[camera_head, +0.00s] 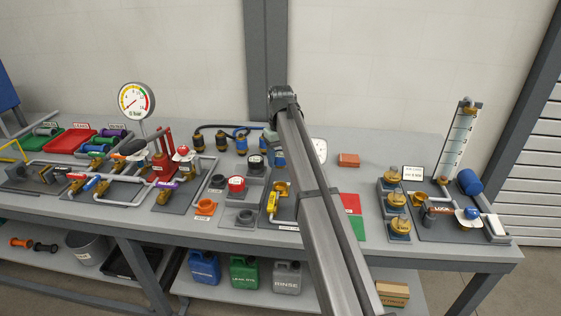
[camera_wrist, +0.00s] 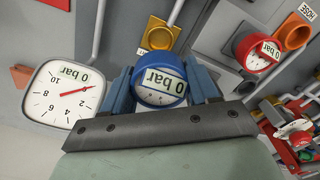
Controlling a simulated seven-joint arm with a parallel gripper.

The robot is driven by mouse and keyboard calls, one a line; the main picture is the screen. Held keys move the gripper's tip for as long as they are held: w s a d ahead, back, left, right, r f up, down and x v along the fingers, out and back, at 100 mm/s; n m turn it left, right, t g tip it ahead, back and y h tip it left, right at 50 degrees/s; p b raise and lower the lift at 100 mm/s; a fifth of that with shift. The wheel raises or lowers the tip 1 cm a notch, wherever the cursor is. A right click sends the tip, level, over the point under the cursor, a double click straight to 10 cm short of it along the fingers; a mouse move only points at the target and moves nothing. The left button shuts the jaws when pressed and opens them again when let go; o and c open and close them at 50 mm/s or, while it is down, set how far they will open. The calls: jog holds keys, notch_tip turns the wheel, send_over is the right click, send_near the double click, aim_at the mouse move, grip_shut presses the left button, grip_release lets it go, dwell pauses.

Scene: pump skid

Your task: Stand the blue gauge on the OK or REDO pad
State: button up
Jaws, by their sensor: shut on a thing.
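In the wrist view, my gripper (camera_wrist: 160,88) is shut on the blue gauge (camera_wrist: 158,98), with one blue finger on each side of its round body. The gauge's face shows a "0 bar" label, upside down in this view. In the head view, my arm hides most of the gripper and gauge; only a bit of blue shows beside the arm. A red pad (camera_head: 350,203) and a green pad (camera_head: 358,227) lie on the table just right of my arm. I cannot read any wording on them. The pads are partly hidden by my arm.
A white dial (camera_head: 320,149) stands behind my arm; it shows in the wrist view (camera_wrist: 50,108) left of the gripper. A red gauge (camera_head: 236,184) sits left of my arm. A brick-red block (camera_head: 349,160) lies behind the pads. Brass fittings (camera_head: 397,200) stand to their right.

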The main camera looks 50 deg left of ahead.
jog(key=w+d+m, duration=0.2)
jog(key=w+d, duration=1.2)
jog(key=w, duration=0.1)
jog(key=shift+s+d+f+n, duration=0.15)
jog(key=shift+d+f+n, duration=0.3)
jog(key=shift+f, duration=1.3)
jog(key=shift+s+d+f+n, duration=0.2)
jog(key=shift+d+f, duration=0.45)
jog(key=shift+f, duration=1.05)
jog(key=shift+s+d+f+n, duration=0.15)
jog(key=shift+d+f+n, duration=0.3)
jog(key=shift+f, duration=1.3)
jog(key=shift+d+f, duration=0.1)
jog(key=o, duration=1.3)
